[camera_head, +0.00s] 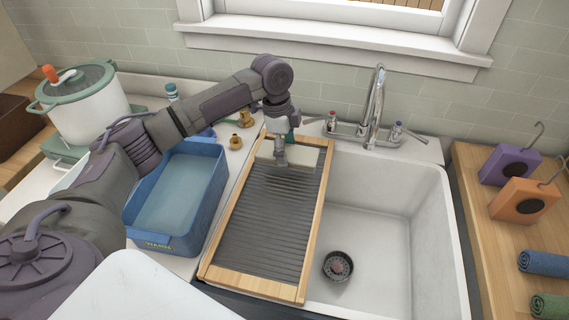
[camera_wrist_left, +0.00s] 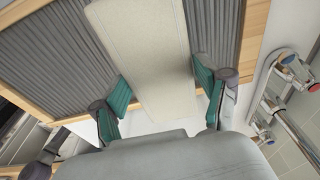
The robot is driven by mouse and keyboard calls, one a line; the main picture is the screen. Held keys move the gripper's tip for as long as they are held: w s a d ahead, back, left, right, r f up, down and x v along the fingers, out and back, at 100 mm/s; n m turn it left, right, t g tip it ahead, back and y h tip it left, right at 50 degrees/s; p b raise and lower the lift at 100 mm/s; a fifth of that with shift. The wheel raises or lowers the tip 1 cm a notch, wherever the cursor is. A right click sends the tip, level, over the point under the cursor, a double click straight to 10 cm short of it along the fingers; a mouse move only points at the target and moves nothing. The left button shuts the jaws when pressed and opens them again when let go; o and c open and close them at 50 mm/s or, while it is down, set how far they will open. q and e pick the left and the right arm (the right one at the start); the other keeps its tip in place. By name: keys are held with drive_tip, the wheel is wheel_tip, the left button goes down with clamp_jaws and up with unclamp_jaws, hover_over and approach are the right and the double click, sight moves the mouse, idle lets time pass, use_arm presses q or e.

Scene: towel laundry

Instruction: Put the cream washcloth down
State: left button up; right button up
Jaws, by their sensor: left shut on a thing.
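The cream washcloth (camera_head: 304,157) is a flat folded strip at the far end of the ribbed washboard (camera_head: 262,222), which has a wooden frame. My left gripper (camera_head: 281,158) reaches down over it from behind and is shut on it. In the left wrist view the washcloth (camera_wrist_left: 143,45) lies between the teal finger pads of my left gripper (camera_wrist_left: 163,95) and stretches over the dark ribs. I cannot tell whether its underside touches the ribs. My right gripper is not in view.
A white sink (camera_head: 385,215) with a chrome faucet (camera_head: 376,105) is right of the washboard. A blue basin of water (camera_head: 178,190) is left of it. A white pot (camera_head: 85,108) stands at the far left. Rolled cloths (camera_head: 545,263) and hooked purple and orange blocks (camera_head: 524,200) sit on the right counter.

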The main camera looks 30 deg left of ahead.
use_arm(q)
drive_tip(key=shift+f+p, duration=0.35)
drive_tip(key=shift+f, duration=1.9)
drive_tip(key=o, duration=0.8)
drive_tip(key=shift+f, duration=0.1)
drive_tip(key=shift+c, duration=0.2)
drive_tip(key=o, duration=0.4)
drive_tip(key=shift+o, duration=0.2)
drive_tip(key=r, duration=0.3)
drive_tip(key=a+r+b, duration=0.1)
drive_tip(key=r, duration=0.3)
drive_tip(key=r+b, duration=0.1)
drive_tip(key=r, duration=0.3)
drive_tip(key=shift+s+a, duration=0.2)
drive_tip(key=shift+a, duration=0.05)
drive_tip(key=shift+a+r, duration=0.1)
drive_tip(key=shift+r, duration=0.45)
drive_tip(key=shift+r, duration=0.1)
